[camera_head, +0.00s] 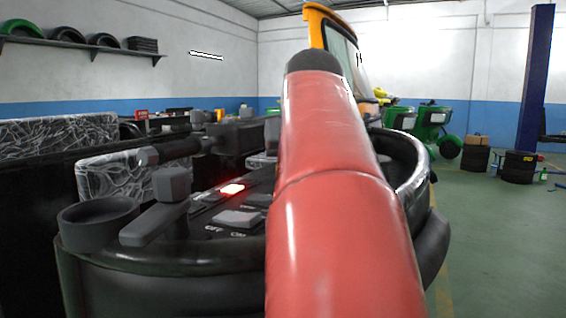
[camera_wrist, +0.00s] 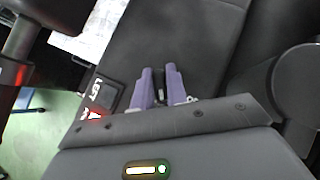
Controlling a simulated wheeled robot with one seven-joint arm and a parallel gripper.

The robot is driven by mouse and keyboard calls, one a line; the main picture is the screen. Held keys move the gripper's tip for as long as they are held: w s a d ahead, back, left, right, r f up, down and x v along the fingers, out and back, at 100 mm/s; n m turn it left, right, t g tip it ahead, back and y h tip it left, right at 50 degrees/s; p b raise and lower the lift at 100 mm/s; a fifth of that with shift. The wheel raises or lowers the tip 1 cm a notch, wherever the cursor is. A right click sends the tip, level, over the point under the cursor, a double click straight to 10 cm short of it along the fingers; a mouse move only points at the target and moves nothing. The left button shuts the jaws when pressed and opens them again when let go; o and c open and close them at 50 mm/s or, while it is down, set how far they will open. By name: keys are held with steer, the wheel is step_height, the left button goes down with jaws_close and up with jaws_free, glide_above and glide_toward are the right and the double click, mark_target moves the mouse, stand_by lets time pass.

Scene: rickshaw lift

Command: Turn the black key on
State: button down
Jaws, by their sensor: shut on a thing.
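In the wrist view my gripper (camera_wrist: 159,72) has two purple fingers close together, pointing at the dark panel. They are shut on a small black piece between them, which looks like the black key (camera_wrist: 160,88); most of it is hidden. In the head view a dark console (camera_head: 150,262) stands in front of me, with "OFF" and "ON" lettering near a light grey switch (camera_head: 238,217). My red arm crosses the middle of this view. It hides my gripper and the part of the console behind it, and I cannot see the key there.
A red light (camera_head: 232,188) glows on the console. A label with a red triangle (camera_wrist: 96,114) is left of my fingers. Green vehicles (camera_head: 433,122) stand behind; the floor at right is mostly free.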

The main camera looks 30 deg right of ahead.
steer(key=shift+m+h, duration=0.4)
steer(key=shift+m, duration=0.1)
stand_by(0.3)
steer(key=c, duration=1.4)
jaws_free()
steer(key=shift+v, duration=3.9)
